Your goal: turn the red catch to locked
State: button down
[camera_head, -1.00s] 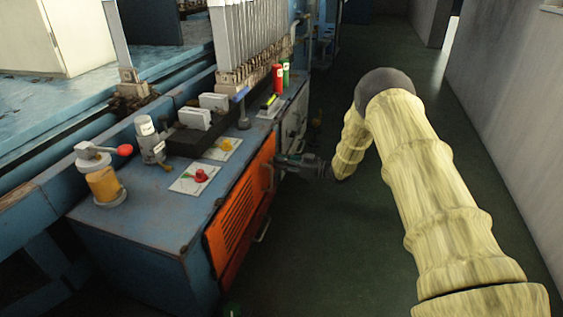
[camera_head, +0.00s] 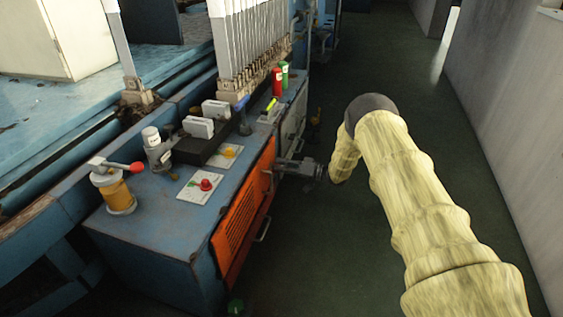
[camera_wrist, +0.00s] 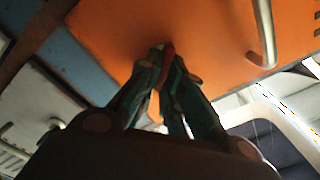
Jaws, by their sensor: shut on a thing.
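My gripper (camera_head: 277,163) is at the upper far edge of the orange door (camera_head: 240,215) on the front of the blue cabinet. In the wrist view, my gripper (camera_wrist: 166,58) has its dark green fingers close together, shut on a narrow red piece, the red catch (camera_wrist: 168,50), against the orange door (camera_wrist: 205,30). The fingers cover most of the catch, so its angle and whether it is locked cannot be told. In the head view the catch is hidden by my gripper.
The cabinet top (camera_head: 150,215) holds a red knob (camera_head: 206,184) on a white plate, a yellow knob (camera_head: 229,152), a red-tipped lever (camera_head: 136,167) and red and green cylinders. A metal handle (camera_wrist: 264,35) stands out from the door. The floor aisle (camera_head: 320,250) is clear.

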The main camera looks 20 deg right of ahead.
jog(key=shift+w+f+m+p, duration=0.15)
jog(key=shift+m+p, duration=0.25)
jog(key=shift+m, duration=1.55)
jog(key=shift+w+f+m+p, duration=0.15)
jog(key=shift+m+p, duration=0.25)
jog(key=shift+m, duration=1.55)
jog(key=shift+s+m, duration=0.1)
jog(key=shift+m, duration=0.2)
jog(key=c, duration=1.6)
grip_release()
jog(key=shift+f, duration=0.1)
jog(key=shift+o, duration=0.2)
jog(key=shift+d, duration=0.1)
jog(key=v, duration=1.2)
jog(key=shift+f, duration=0.1)
